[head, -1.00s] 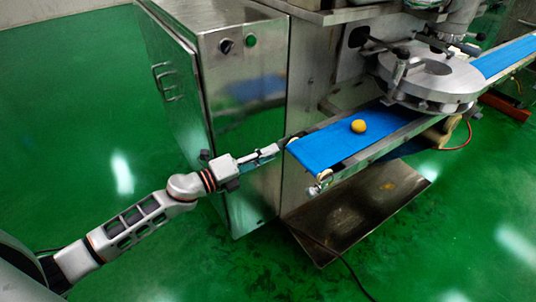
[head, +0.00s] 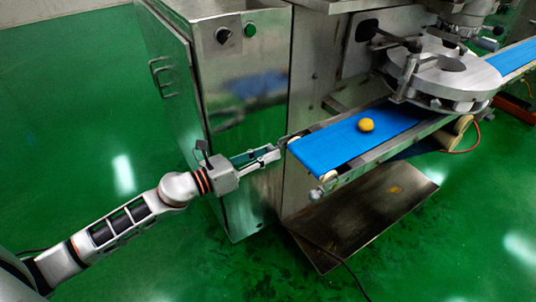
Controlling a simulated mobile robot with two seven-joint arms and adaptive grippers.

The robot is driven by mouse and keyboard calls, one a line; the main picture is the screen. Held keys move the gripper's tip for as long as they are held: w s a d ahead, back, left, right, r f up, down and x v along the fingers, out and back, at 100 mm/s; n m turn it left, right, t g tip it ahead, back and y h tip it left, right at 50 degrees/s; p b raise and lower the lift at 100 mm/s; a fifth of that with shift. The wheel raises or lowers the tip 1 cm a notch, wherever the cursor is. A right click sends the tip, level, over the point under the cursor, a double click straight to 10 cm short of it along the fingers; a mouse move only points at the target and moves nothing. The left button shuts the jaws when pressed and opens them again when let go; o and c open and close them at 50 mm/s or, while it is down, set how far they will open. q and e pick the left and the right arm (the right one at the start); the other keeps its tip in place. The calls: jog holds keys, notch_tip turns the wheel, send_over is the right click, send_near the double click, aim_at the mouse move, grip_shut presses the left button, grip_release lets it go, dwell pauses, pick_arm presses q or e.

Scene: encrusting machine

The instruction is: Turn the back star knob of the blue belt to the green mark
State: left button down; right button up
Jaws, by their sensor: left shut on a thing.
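The blue belt (head: 338,142) runs from the machine's round head down to its near left end. My left gripper (head: 278,148) reaches that end at its back corner. It is shut on the back star knob, which is mostly hidden by the fingers. The green mark cannot be made out at this size. Another star knob (head: 317,194) shows at the front corner of the belt's end, apart from my gripper. My right gripper is not in view.
A yellow dough ball (head: 366,125) lies on the belt. The steel cabinet (head: 245,120) stands close behind my left gripper. A metal tray (head: 365,225) lies under the belt. The green floor at the left is clear.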

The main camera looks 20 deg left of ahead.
pick_arm(q)
jog(key=m+b, duration=0.1)
jog(key=m, duration=0.3)
jog(key=shift+f, duration=0.1)
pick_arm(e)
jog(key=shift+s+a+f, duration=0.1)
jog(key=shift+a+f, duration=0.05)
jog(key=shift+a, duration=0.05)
pick_arm(q)
jog(key=shift+a, duration=0.1)
dwell(0.4)
jog(key=c, duration=1.8)
grip_release()
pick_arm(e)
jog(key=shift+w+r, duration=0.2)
pick_arm(q)
jog(key=v, duration=1.2)
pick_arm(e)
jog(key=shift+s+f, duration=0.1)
